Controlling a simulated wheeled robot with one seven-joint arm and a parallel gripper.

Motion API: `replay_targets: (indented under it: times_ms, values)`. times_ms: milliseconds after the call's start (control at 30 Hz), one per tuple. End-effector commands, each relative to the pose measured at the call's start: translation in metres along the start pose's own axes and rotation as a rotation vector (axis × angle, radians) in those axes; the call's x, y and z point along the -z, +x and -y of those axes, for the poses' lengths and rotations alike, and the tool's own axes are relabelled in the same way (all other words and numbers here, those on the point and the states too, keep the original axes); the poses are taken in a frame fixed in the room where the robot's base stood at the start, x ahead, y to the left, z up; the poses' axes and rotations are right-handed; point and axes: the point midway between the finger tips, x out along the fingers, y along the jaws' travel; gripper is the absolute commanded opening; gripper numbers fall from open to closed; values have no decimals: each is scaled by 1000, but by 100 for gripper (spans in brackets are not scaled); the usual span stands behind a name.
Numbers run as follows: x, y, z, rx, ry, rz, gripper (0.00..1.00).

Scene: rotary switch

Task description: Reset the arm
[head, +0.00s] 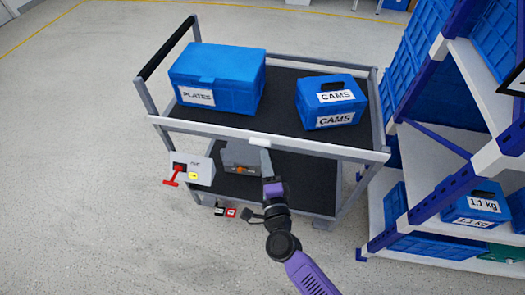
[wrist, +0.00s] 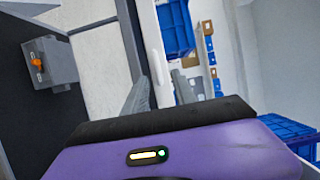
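My gripper (head: 266,164) is in front of the cart's near side, just right of a grey switch box (head: 236,154) with a small orange knob (head: 240,170). In the wrist view the same box and orange knob (wrist: 37,62) are at the upper left, apart from my fingers. The two grey fingers of my gripper (wrist: 160,90) stand apart with nothing between them. The purple gripper body fills the lower part of the wrist view. The gripper hides part of the cart behind it in the head view.
The cart (head: 220,128) carries a blue PLATES box (head: 225,72) and a blue CAMS box (head: 318,90). A white box with a red handle (head: 173,176) hangs at its left. Blue-and-white shelving (head: 475,105) stands at the right. The floor at left is clear.

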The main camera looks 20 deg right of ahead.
Motion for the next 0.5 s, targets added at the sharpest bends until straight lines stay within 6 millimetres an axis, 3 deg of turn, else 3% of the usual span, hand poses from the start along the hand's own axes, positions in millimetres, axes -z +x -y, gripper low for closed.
replay_targets:
  times_ms: [200,500]
  values:
    - [0,-20,0,0,0,0,33]
    - [0,-22,0,1,1,0,33]
